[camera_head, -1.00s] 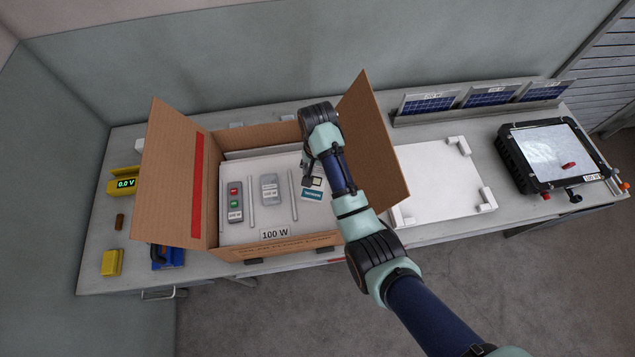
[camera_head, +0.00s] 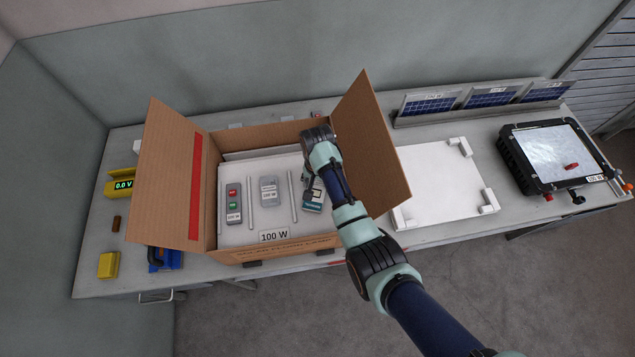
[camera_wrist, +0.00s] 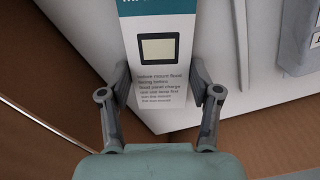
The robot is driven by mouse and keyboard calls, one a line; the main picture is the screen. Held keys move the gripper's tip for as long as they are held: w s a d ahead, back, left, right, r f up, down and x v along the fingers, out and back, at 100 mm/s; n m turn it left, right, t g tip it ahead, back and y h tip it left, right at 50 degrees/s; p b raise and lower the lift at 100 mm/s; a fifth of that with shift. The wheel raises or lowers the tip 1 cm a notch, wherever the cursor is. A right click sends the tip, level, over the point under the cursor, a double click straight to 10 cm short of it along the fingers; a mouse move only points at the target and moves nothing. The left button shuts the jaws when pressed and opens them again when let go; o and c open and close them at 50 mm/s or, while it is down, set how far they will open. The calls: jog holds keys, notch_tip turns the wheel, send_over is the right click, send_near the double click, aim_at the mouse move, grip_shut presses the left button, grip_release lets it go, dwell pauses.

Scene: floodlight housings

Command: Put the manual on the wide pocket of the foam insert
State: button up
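The manual (camera_head: 313,199), a white leaflet with a teal band and a dark-framed square, is over the right part of the white foam insert (camera_head: 238,176) in the open cardboard box. It also shows in the wrist view (camera_wrist: 160,75), between the two fingers. My gripper (camera_wrist: 160,82) has a finger against each long side of the manual and appears shut on it. In the head view my arm hides part of the manual and the insert's right back corner. I cannot tell how far the manual is above the foam, or see the wide pocket clearly.
The insert holds a remote-like unit (camera_head: 234,204), a grey labelled block (camera_head: 269,190) and thin rods (camera_head: 250,203). Raised box flaps (camera_head: 170,175) (camera_head: 371,140) flank the insert. A white board (camera_head: 440,185) and a floodlight (camera_head: 556,155) are to the right.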

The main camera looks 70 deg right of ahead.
aim_at(317, 186)
jog(key=o, duration=0.4)
notch_tip(317, 186, up, 12)
jog(key=shift+r+p, duration=0.2)
jog(key=shift+p, duration=0.85)
